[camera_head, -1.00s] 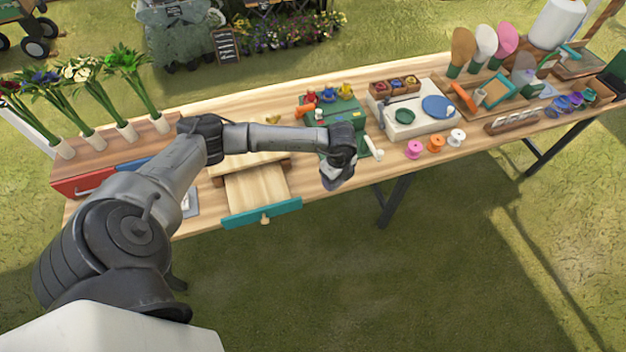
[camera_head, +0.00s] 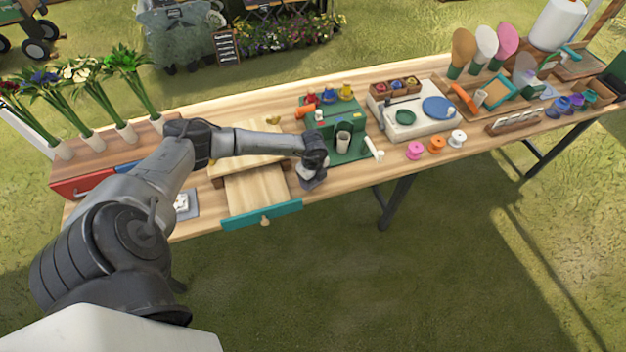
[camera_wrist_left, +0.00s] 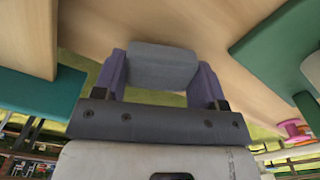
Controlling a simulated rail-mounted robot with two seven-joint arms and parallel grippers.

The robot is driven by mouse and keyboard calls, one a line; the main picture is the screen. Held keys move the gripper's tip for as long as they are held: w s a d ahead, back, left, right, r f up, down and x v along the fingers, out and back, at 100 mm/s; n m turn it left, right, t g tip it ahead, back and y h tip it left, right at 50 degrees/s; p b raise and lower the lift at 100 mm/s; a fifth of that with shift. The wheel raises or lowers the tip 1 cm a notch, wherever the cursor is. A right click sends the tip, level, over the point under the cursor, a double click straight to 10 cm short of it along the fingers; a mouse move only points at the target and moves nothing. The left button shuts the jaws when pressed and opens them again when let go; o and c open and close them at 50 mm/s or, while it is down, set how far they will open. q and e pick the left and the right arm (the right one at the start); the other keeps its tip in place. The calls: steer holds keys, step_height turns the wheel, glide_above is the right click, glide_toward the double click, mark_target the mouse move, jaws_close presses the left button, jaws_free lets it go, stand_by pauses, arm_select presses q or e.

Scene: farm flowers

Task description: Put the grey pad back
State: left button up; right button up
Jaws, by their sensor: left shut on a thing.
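The grey pad (camera_wrist_left: 162,66) is a small block held between the two purple fingers of my left gripper (camera_wrist_left: 160,80), in the left wrist view. In the head view my left gripper (camera_head: 312,183) is over the front part of the table, between the open drawer and the green stand. My own wrist mostly hides the pad there. The drawer (camera_head: 255,190) is pulled out, with a teal front (camera_head: 261,213) and a wooden knob. My right gripper is not in view.
The green stand (camera_head: 352,155) with a cup (camera_head: 343,139) is right of my gripper. Pink, orange and white spools (camera_head: 436,145) stand further right. A grey mat (camera_head: 191,209) lies left of the drawer. Flower vases stand at the far left.

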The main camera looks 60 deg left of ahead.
arm_select(q)
steer(key=shift+f, duration=0.5)
steer(key=shift+f, duration=0.1)
steer(key=o, duration=0.9)
steer(key=shift+c, duration=0.2)
